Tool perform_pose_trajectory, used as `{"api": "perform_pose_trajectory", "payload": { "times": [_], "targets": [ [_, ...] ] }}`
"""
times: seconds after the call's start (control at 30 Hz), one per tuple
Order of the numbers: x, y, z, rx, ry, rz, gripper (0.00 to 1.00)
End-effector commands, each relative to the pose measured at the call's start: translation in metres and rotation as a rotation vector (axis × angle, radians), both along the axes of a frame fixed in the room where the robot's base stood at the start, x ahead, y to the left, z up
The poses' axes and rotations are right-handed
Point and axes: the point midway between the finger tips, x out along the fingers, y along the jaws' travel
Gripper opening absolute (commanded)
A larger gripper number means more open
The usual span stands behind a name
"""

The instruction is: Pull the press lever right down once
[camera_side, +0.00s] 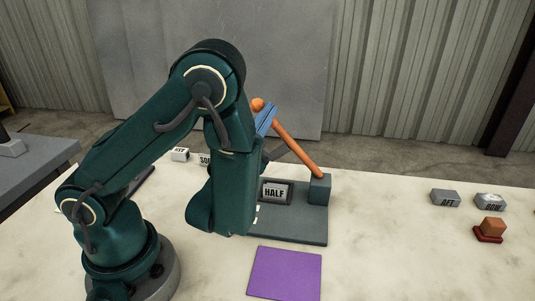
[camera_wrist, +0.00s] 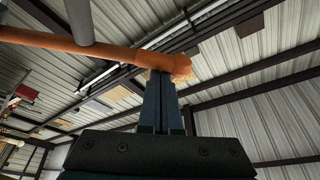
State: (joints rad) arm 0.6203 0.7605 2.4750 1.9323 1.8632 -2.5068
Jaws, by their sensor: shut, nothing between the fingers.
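The press lever (camera_side: 295,147) is an orange bar with a round knob at its upper left end. It slants up to the left from a grey pivot block (camera_side: 320,188) on the grey press base (camera_side: 300,230). A sign reading HALF (camera_side: 275,192) stands on the base. My gripper (camera_side: 267,118) has blue fingers, shut and empty, at the lever just below its knob. In the wrist view the fingertips (camera_wrist: 160,76) meet the lever (camera_wrist: 85,48) beside the knob (camera_wrist: 181,67). I cannot tell whether they touch it. My arm hides the base's left part.
A purple mat (camera_side: 285,273) lies in front of the press. At the right are grey blocks, one marked AFT (camera_side: 445,198), and an orange block (camera_side: 494,227) on a red base. Small labelled signs (camera_side: 180,154) stand behind my arm. The table between mat and blocks is clear.

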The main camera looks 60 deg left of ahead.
Motion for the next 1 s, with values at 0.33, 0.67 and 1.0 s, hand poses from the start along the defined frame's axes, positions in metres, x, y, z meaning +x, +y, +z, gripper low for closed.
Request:
{"api": "perform_pose_trajectory", "payload": {
  "times": [0.33,0.67,1.0],
  "targets": [
    [-0.017,0.017,-0.023,0.006,0.009,0.002,0.0],
    [-0.022,0.023,-0.032,0.002,0.004,0.001,0.0],
    [-0.023,0.023,-0.033,0.0,0.003,0.0,0.0]
  ]
}}
